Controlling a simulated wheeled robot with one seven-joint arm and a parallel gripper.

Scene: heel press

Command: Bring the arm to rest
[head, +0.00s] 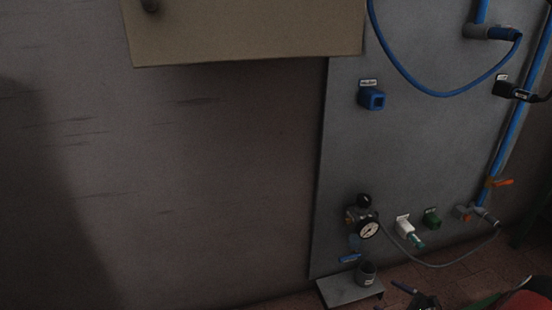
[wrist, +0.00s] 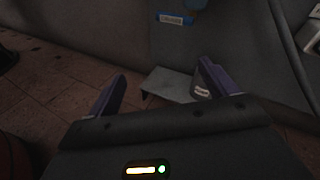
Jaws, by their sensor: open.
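My gripper (wrist: 160,88) is open in the wrist view, its two dark purple-edged fingers spread wide apart. I see nothing held between them. A grey metal shelf (wrist: 167,84) shows beyond the gap. A small white label on a dark surface shows at the right finger; I cannot tell how near that surface is. In the head view, dark parts at the bottom right edge seem to be my arm's end, mostly cut off by the frame.
A blue hose (head: 425,92) loops at upper right. The left wall is bare.

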